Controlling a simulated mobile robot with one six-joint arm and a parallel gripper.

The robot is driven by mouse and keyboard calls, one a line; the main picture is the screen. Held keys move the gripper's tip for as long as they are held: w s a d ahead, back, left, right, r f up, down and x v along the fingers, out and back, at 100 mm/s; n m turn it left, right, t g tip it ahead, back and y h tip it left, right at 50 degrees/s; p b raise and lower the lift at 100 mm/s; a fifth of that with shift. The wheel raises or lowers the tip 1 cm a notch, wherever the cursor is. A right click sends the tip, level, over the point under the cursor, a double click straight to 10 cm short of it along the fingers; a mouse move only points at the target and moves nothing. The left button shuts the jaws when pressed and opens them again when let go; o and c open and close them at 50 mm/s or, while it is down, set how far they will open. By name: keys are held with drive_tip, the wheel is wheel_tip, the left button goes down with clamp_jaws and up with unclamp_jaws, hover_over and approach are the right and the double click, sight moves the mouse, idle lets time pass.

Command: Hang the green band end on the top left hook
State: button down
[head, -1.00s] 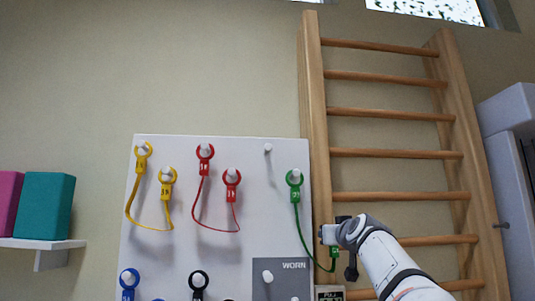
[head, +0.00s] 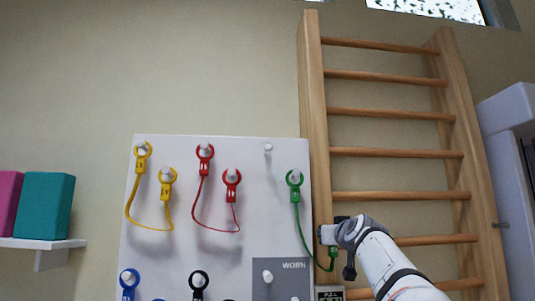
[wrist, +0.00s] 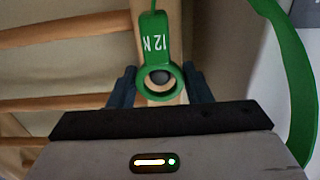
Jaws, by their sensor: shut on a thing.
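The green band (head: 298,218) has one end ring (head: 295,178) on a hook at the right of the white board. The band hangs down from it and curves to my gripper (head: 329,235), right of the board in front of the wall bars. My gripper is shut on the other green band end (wrist: 158,38), whose ring sits between the fingers (wrist: 160,88) in the wrist view. Its tag reads 12 N, upside down. A bare hook (head: 268,147) stands up and left of the hung green end; it is the top left hook of the green pair.
Yellow (head: 142,152) and red (head: 205,153) bands hang at the left of the board (head: 222,260). Blue and black ends are below. A grey WORN panel (head: 287,280) with pegs is at lower right. Wooden wall bars (head: 316,130) stand close right of the board.

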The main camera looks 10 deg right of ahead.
drive_tip(key=shift+w+p, duration=0.3)
drive_tip(key=shift+w, duration=0.25)
drive_tip(key=shift+w+p, duration=0.5)
drive_tip(key=shift+w, duration=0.4)
drive_tip(key=shift+f+b, duration=0.4)
drive_tip(key=shift+b, duration=0.1)
drive_tip(key=c, duration=0.5)
unclamp_jaws()
